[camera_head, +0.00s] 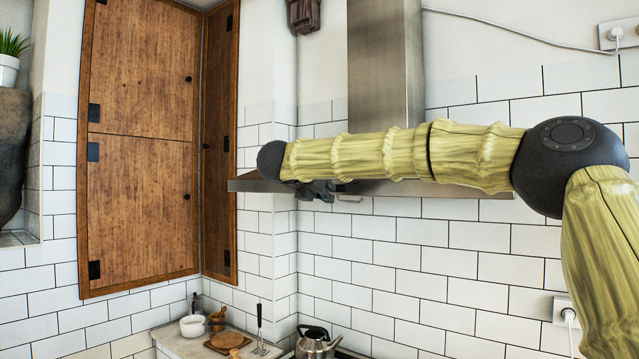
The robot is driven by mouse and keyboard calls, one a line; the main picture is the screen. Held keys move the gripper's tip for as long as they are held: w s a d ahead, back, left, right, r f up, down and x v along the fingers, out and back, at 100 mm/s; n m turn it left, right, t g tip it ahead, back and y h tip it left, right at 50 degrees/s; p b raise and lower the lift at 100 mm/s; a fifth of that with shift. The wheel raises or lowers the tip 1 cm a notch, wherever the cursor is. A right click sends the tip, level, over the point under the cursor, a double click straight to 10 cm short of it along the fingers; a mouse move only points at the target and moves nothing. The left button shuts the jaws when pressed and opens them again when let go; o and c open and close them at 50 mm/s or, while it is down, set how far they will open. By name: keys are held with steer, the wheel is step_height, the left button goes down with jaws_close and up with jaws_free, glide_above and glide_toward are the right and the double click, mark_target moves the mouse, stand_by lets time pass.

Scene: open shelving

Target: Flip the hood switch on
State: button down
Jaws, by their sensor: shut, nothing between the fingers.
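The metal range hood has a tall steel chimney (385,60) against the tiled wall and a thin wide canopy (250,184) below it. My arm crosses in front of the hood from the right and hides much of the canopy. My gripper (318,190) is the dark shape under the arm's left end, at the canopy's front edge. It is shut and holds nothing; I cannot tell whether it touches the hood. A small pale part (348,199) shows just right of it under the canopy. I cannot make out the switch clearly.
Wooden cabinets (140,160) stand on the left, near the canopy's left end. A plugged socket (565,311) is at the lower right. The space under the canopy looks clear.

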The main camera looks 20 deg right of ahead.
steer(key=shift+w+d, duration=0.45)
steer(key=shift+w, duration=0.05)
steer(key=s+a+r+b, duration=0.3)
steer(key=s+a+b, duration=0.3)
steer(key=a, duration=0.5)
steer(key=shift+a+m+h+b, duration=0.2)
steer(key=shift+m+h+b, duration=0.1)
steer(key=shift+b, duration=0.15)
steer(key=shift+s, duration=0.1)
stand_by(0.3)
